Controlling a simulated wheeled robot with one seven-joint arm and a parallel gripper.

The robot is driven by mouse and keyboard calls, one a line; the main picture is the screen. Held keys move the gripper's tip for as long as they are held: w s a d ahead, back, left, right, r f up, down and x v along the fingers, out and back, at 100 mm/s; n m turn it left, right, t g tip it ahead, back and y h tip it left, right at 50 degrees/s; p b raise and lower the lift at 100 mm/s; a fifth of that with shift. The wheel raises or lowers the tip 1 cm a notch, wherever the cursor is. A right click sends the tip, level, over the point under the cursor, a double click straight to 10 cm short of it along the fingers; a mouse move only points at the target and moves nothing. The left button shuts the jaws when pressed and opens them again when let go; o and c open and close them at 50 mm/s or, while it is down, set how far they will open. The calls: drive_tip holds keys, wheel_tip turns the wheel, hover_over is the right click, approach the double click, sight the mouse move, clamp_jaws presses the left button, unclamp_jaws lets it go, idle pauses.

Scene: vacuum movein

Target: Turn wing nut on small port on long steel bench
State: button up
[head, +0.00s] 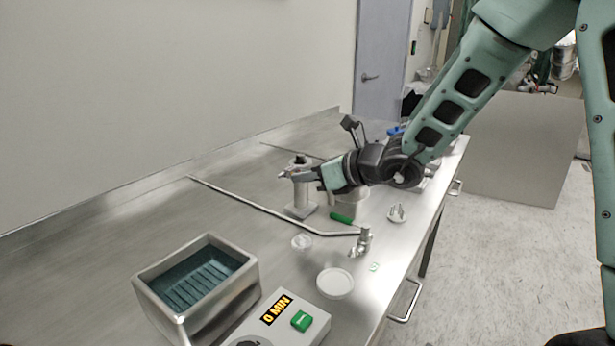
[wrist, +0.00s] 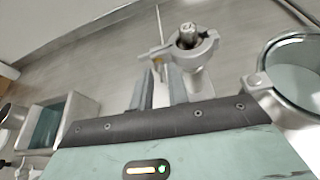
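The small port (head: 300,200) is an upright metal tube on a square foot, standing on the long steel bench (head: 235,205). In the wrist view its top (wrist: 188,38) carries a round clamp ring. My gripper (head: 291,174) is level with the port's top, reaching in from the right. In the wrist view its fingertips (wrist: 160,68) are at the brass piece, with a narrow gap between them. Whether they touch it is unclear.
A steel basin (head: 196,285) and a timer box reading 0 MIN (head: 281,312) stand at the front. A bent metal rod (head: 265,212) crosses the bench. A white disc (head: 335,283) and a green-handled item (head: 342,218) lie nearby. A large glass-topped port (wrist: 290,65) is right of my gripper.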

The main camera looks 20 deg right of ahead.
drive_tip(key=shift+o, duration=0.7)
drive_tip(key=shift+r+p, duration=0.15)
drive_tip(key=shift+p, duration=0.4)
drive_tip(key=s+d+r+m+g+y+p, duration=0.1)
drive_tip(key=s+d+r+m+y+p, duration=0.3)
drive_tip(key=s+d+p, duration=0.8)
drive_tip(key=s+f+n+t+p, duration=0.1)
drive_tip(key=n+p, duration=0.1)
drive_tip(key=n, duration=0.3)
drive_tip(key=s+a+f+n+t+h+p, duration=0.1)
drive_tip(key=f+n+t+p, duration=0.1)
drive_tip(key=n, duration=0.3)
drive_tip(key=f+n+t+p, duration=0.1)
drive_tip(key=f+n+p, duration=0.1)
drive_tip(key=n, duration=0.3)
drive_tip(key=shift+s+a+t+h+p, duration=0.2)
drive_tip(key=shift+s+t+h+p, duration=0.15)
drive_tip(key=shift+s+t+h, duration=0.05)
